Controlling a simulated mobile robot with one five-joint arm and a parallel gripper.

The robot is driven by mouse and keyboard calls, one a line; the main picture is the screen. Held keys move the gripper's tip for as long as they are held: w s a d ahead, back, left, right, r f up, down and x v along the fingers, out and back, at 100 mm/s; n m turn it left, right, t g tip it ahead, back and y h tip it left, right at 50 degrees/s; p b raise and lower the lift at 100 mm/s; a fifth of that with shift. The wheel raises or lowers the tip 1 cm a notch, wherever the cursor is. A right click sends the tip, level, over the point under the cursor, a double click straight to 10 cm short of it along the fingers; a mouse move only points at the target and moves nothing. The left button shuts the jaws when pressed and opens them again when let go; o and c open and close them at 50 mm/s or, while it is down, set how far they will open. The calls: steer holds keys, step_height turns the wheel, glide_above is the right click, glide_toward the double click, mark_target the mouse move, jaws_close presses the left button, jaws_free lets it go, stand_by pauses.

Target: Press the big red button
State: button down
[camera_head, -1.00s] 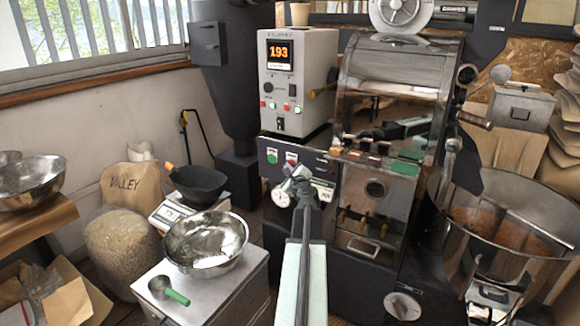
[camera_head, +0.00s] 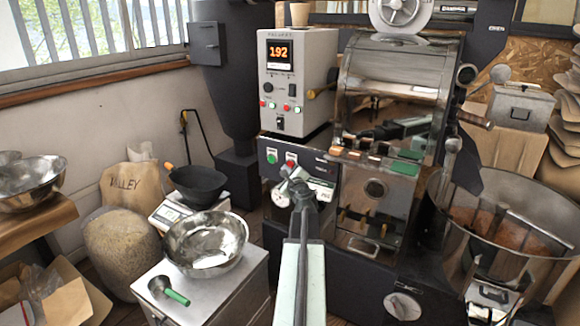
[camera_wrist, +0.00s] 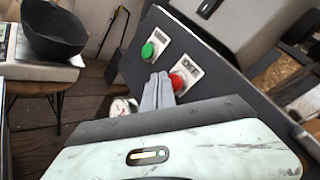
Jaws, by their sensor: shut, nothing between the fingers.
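The big red button (camera_wrist: 178,83) sits on a white label plate on the dark sloping front of the roaster. It also shows in the head view (camera_head: 291,162), just above my gripper (camera_head: 288,174). In the wrist view my gripper (camera_wrist: 157,77) has its grey fingers together and empty. Their tips are just left of the red button and overlap its left edge in the picture. I cannot tell whether they touch it. A green button (camera_wrist: 149,50) sits left of the red one, also clear in the head view (camera_head: 272,156).
A round gauge (camera_wrist: 122,107) is left of my fingers. A control box (camera_head: 297,80) with small buttons stands above the panel. A metal bowl (camera_head: 205,244) and a green-handled scoop (camera_head: 170,290) rest on a cabinet at left. The cooling bin (camera_head: 510,230) is at right.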

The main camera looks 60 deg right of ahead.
steer(key=a, duration=0.5)
steer(key=shift+w, duration=0.1)
stand_by(0.8)
